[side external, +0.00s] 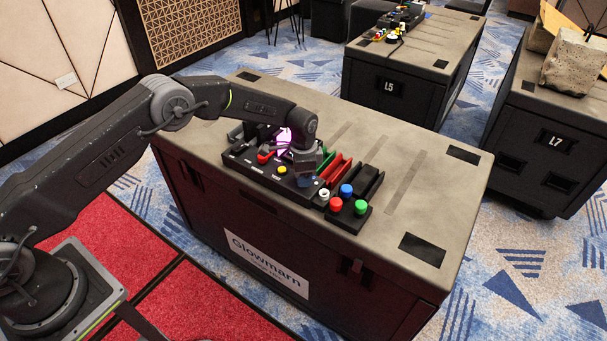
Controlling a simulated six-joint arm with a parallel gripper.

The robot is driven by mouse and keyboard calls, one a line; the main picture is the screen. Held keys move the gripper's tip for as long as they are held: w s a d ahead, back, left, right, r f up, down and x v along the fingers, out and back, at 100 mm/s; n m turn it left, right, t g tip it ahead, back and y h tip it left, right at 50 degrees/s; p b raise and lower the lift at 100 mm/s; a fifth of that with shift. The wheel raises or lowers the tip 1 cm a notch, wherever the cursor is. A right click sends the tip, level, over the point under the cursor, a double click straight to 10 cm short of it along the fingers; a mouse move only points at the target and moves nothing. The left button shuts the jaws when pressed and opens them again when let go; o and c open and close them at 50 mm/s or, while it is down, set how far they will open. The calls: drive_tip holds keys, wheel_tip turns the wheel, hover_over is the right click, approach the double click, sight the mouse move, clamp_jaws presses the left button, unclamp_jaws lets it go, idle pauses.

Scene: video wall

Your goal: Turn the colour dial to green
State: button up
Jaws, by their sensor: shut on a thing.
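A black control panel (252,168) stands on the big grey-topped case. The dial's pointer and colour marks cannot be read from here.
Beside the panel stand white (324,194), blue (346,190), red (336,204) and green (361,207) knobs. Red (337,169) and black trays lie behind them. The right of the case top (440,185) is mostly clear. Other cases stand behind.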

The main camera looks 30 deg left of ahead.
drive_tip(key=n, duration=0.7)
drive_tip(key=shift+n, duration=0.4)
drive_tip(key=n, duration=0.4)
drive_tip(key=shift+d, duration=0.1)
drive_tip(key=shift+n, duration=1.9)
drive_tip(key=o, duration=0.9)
